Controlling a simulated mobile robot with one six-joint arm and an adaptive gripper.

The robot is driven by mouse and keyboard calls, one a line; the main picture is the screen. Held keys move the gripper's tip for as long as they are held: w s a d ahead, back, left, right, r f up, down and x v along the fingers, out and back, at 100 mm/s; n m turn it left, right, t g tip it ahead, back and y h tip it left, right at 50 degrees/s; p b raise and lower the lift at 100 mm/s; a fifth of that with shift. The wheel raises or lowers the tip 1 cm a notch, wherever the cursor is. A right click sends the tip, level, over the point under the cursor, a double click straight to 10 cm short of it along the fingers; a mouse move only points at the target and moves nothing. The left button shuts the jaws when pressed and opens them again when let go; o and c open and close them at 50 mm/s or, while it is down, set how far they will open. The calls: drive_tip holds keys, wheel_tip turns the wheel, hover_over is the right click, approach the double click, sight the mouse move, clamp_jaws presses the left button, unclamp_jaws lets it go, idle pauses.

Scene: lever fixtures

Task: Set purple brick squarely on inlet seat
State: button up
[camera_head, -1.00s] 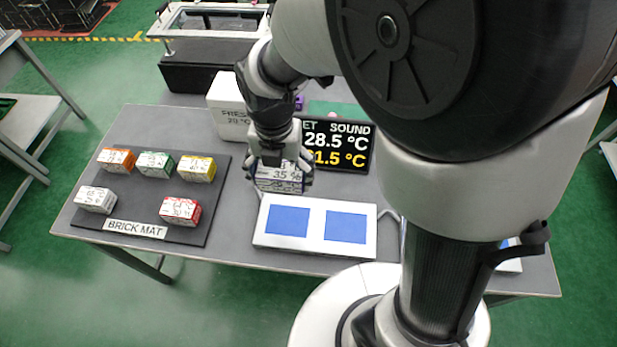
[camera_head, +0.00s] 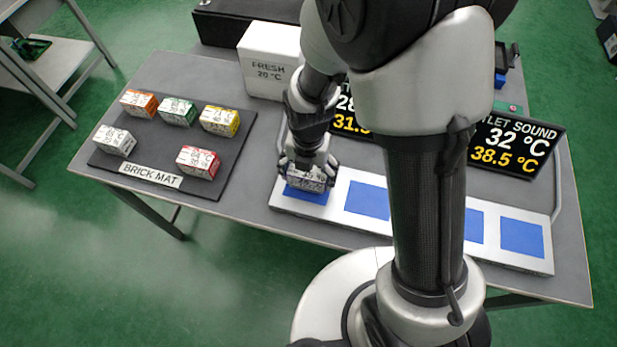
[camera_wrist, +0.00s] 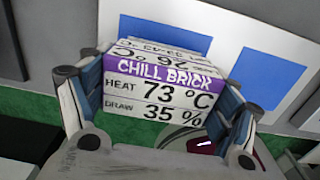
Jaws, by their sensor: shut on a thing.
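The purple brick (camera_wrist: 165,82) has a purple "CHILL BRICK" band and reads 73 °C and 35 % in the wrist view. My gripper (camera_head: 308,168) is shut on it, with a finger on each side. In the head view the brick (camera_head: 309,180) is over the leftmost blue square (camera_head: 297,196) of the long white plate (camera_head: 333,205), covering its back part. In the wrist view it hides part of a blue square (camera_wrist: 165,33). I cannot tell whether it touches the square or hangs just above. No label naming the inlet seat is readable.
A second blue square (camera_head: 367,200) lies right of the brick. More blue squares (camera_head: 521,238) lie beyond my column. Displays stand behind, one reading outlet sound (camera_head: 513,143). The brick mat (camera_head: 228,168) with several bricks is left. A white "FRESH" box (camera_head: 268,62) stands at the back.

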drive_tip(key=shift+f+b, duration=0.3)
drive_tip(key=shift+f, duration=0.95)
drive_tip(key=shift+f, duration=0.15)
drive_tip(key=o, duration=1.2)
drive_tip(key=shift+o, duration=0.2)
